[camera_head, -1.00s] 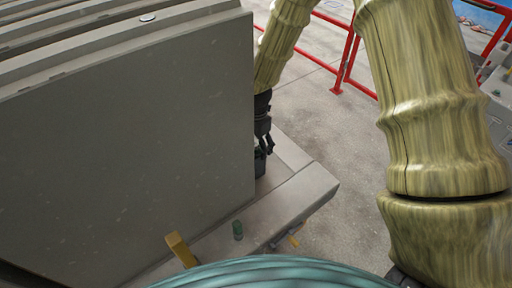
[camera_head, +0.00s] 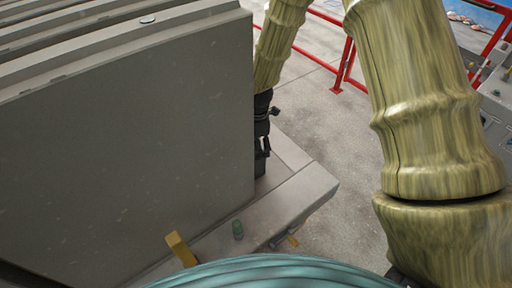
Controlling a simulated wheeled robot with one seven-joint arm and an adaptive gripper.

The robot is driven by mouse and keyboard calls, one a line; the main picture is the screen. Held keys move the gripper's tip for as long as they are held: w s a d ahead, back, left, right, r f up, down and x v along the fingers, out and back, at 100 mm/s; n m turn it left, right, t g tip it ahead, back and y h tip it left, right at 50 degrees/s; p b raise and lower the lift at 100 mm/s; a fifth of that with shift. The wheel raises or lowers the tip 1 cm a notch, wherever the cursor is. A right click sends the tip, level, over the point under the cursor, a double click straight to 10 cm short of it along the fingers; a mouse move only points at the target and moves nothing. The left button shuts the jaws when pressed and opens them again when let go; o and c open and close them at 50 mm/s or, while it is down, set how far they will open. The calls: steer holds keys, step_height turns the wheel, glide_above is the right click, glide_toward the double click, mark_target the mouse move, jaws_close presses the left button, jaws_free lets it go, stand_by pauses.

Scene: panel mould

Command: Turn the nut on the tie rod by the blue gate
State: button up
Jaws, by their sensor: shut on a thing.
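My gripper (camera_head: 262,160) is at the right edge of the big grey panel (camera_head: 130,150), low down and just above the grey base ledge (camera_head: 285,205). It is dark and points downward, and the panel's edge hides part of it. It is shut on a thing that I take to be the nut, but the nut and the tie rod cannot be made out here. I cannot see a blue gate in this view.
More grey panels (camera_head: 100,30) stand behind the front one. A red railing (camera_head: 345,65) stands behind. Bare concrete floor (camera_head: 330,130) lies to the right of the base.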

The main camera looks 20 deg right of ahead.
steer(key=shift+s+m, duration=0.15)
steer(key=shift+m, duration=0.65)
steer(key=shift+c, duration=0.2)
steer(key=shift+s+a, duration=0.1)
steer(key=shift+s, duration=0.1)
steer(key=c, duration=0.4)
steer(key=o, duration=1.6)
steer(key=shift+w, duration=0.3)
steer(key=shift+w+a+f, duration=0.15)
steer(key=shift+a, duration=0.35)
steer(key=shift+s+r, duration=0.25)
steer(key=shift+r, duration=0.05)
steer(key=shift+d+r, duration=0.15)
steer(key=shift+d, duration=0.05)
steer(key=shift+w+d+r, duration=0.2)
steer(key=shift+d+r, duration=0.3)
steer(key=shift+r, duration=0.05)
step_height(320, 180, up, 10)
steer(key=a, duration=0.1)
steer(key=shift+a+r, duration=0.15)
steer(key=shift+a, duration=0.1)
